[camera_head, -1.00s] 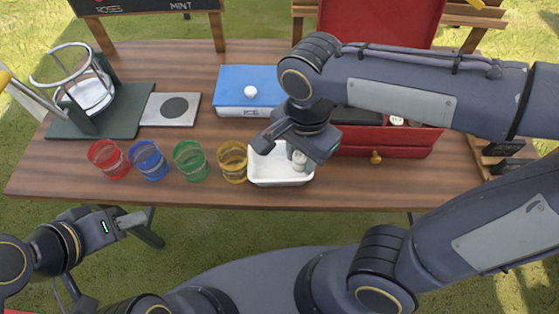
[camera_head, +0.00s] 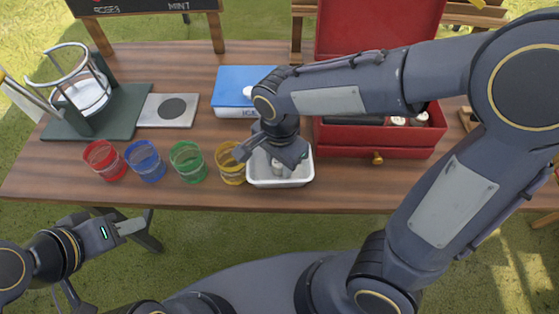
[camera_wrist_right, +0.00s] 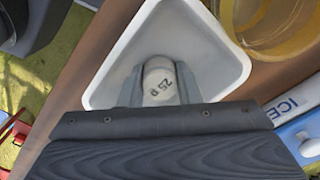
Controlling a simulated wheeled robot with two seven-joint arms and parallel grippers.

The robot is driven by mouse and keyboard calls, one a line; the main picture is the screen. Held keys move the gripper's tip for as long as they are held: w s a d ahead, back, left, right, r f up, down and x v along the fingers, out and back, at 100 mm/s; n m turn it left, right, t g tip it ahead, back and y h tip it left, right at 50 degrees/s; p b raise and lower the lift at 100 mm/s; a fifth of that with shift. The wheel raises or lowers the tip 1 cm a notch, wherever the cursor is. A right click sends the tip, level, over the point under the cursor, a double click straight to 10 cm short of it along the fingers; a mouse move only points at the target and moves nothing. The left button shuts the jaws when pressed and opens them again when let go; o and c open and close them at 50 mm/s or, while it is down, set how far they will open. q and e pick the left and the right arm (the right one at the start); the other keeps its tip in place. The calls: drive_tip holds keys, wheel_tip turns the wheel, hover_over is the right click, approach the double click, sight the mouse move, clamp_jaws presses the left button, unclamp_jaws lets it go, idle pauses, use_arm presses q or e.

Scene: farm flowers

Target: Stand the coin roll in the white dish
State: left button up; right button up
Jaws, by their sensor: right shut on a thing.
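The white dish (camera_head: 301,179) stands near the table's front edge, right of the yellow cup. My right gripper (camera_head: 277,165) is over the dish, pointing down, and is shut on the coin roll (camera_head: 278,168). In the right wrist view the white coin roll (camera_wrist_right: 160,82), marked "25", sits between the two fingers (camera_wrist_right: 158,90), with the white dish (camera_wrist_right: 205,35) around it. The roll's lower end is hidden, so I cannot tell whether it touches the dish floor. My left gripper (camera_head: 135,223) is in front of the table, away from the dish; its finger gap is unclear.
Red (camera_head: 104,160), blue (camera_head: 145,160), green (camera_head: 188,161) and yellow (camera_head: 231,163) cups stand in a row left of the dish. A blue ice box (camera_head: 235,88) is behind. An open red box (camera_head: 350,145) with white rolls stands to the right.

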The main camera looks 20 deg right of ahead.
drive_tip(key=shift+f, duration=0.25)
drive_tip(key=o, duration=1.1)
drive_tip(key=shift+r, duration=0.1)
drive_tip(key=shift+c, duration=0.2)
drive_tip(key=shift+r, duration=0.55)
wheel_tip(320, 180, up, 11)
drive_tip(key=p, duration=0.2)
drive_tip(key=s+d+f+n+t+y, duration=0.2)
drive_tip(key=s+d+n+t, duration=0.3)
drive_tip(key=s+d+n, duration=0.4)
drive_tip(key=shift+s+d+f+n+t+y, duration=0.35)
drive_tip(key=shift+s+d+y, duration=0.35)
drive_tip(key=shift+d+y, duration=0.25)
